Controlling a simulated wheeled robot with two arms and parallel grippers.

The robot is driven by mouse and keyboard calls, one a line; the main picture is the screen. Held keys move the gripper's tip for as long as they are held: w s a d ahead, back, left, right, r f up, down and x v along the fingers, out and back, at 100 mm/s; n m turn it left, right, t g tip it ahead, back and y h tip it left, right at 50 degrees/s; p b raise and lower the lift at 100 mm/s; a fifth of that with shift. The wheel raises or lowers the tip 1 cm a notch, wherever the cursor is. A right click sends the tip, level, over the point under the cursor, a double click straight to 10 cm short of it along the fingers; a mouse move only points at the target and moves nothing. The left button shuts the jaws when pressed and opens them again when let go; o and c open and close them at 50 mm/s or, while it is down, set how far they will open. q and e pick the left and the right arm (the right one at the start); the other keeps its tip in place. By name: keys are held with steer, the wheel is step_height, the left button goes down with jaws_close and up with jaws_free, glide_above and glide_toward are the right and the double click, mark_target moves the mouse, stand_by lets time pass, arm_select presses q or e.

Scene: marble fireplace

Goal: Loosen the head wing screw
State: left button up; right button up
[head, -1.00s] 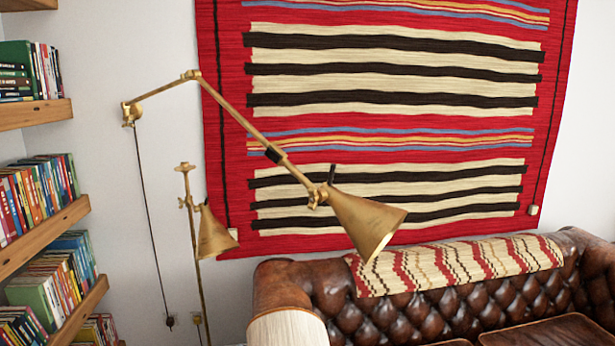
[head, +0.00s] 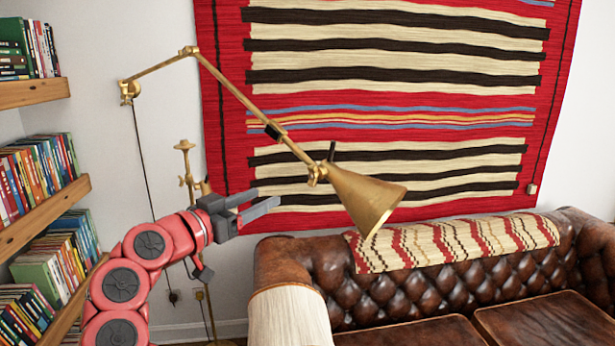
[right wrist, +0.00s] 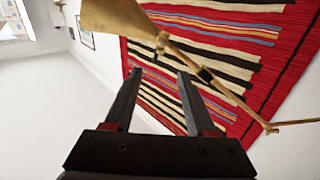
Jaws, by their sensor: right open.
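The brass wall lamp's cone-shaped head (head: 366,199) hangs at the lower end of a long arm (head: 228,92). The small brass head joint with its wing screw (head: 316,173) sits where the arm meets the cone; the screw's exact shape is too small to tell. My right gripper (head: 267,198) is open and empty, left of and a little below the joint, apart from it. In the right wrist view the joint (right wrist: 161,42) shows just beyond and between the two dark fingertips (right wrist: 160,72), with the cone (right wrist: 115,17) at the top. My left gripper is not in view.
A brass floor lamp (head: 185,165) stands behind my right arm, partly hidden by it. A leather sofa (head: 400,290) with a striped throw (head: 450,243) lies below. Bookshelves (head: 40,230) line the left side. A striped rug (head: 400,110) hangs on the wall.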

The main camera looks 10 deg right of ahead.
mark_target(310, 175)
steer(key=p+x, duration=0.5)
steer(key=x, duration=1)
steer(key=shift+w+d, duration=0.15)
steer(key=shift+w, duration=0.15)
steer(key=shift+w+d+f, duration=0.1)
steer(key=shift+w+d, duration=0.2)
steer(key=shift+w, duration=0.05)
jaws_close()
